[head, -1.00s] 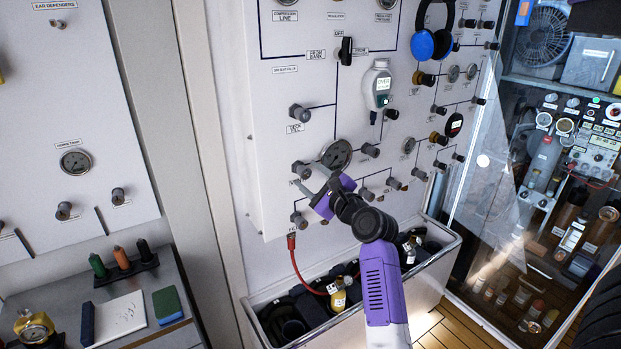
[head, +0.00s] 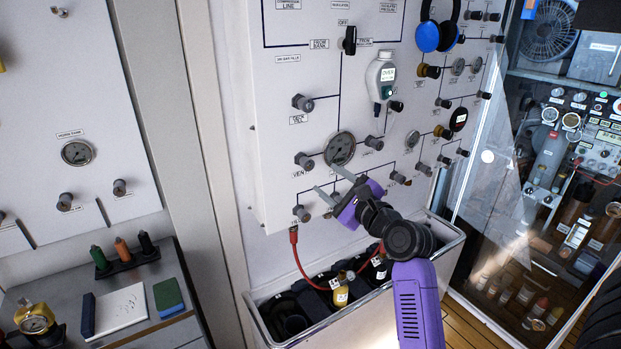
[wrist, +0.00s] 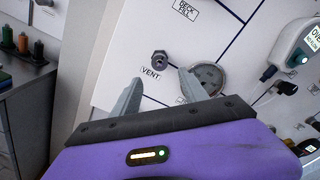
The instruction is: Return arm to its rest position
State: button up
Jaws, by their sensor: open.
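My gripper (head: 328,182), purple with grey fingers, is open and empty. It sits in front of the lower part of the white fill panel (head: 290,85). In the wrist view its two spread fingers (wrist: 160,88) point at the panel, with the VENT knob (wrist: 159,59) beyond them and clear of them. In the head view the VENT knob (head: 304,161) shows up and left of the fingertips. A round gauge (head: 340,148) is just above the fingers. My purple arm reaches up from the bottom right.
A trough (head: 258,318) with bottles stands below the panel. A red hose (head: 296,256) loops from a panel fitting into it. A grey handheld device (head: 381,76) and blue ear defenders (head: 436,37) hang on the panel. A glass-fronted cabinet (head: 490,190) is at right, a side bench (head: 165,330) at left.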

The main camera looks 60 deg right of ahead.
dwell(0.3)
jog(key=s+a+f+n+t+y+b, duration=0.15)
jog(key=s+a+f+n, duration=0.3)
jog(key=a+n, duration=0.7)
jog(key=s+a+f+n+y+b, duration=0.1)
jog(key=s+a+f+n+y, duration=0.3)
jog(key=a+n, duration=0.7)
jog(key=s+a+f+n+t+y+b, duration=0.15)
jog(key=s+a+f+n, duration=0.4)
jog(key=a+n, duration=0.6)
jog(key=s+a+f+g+y+b, duration=0.1)
jog(key=s+a+f+g+y, duration=0.1)
jog(key=s+a+f, duration=0.3)
jog(key=s+a+g, duration=0.1)
jog(key=s+a, duration=0.2)
jog(key=shift+a+f+y+b, duration=0.15)
jog(key=shift+f+y+b, duration=0.1)
jog(key=shift+y+b, duration=0.05)
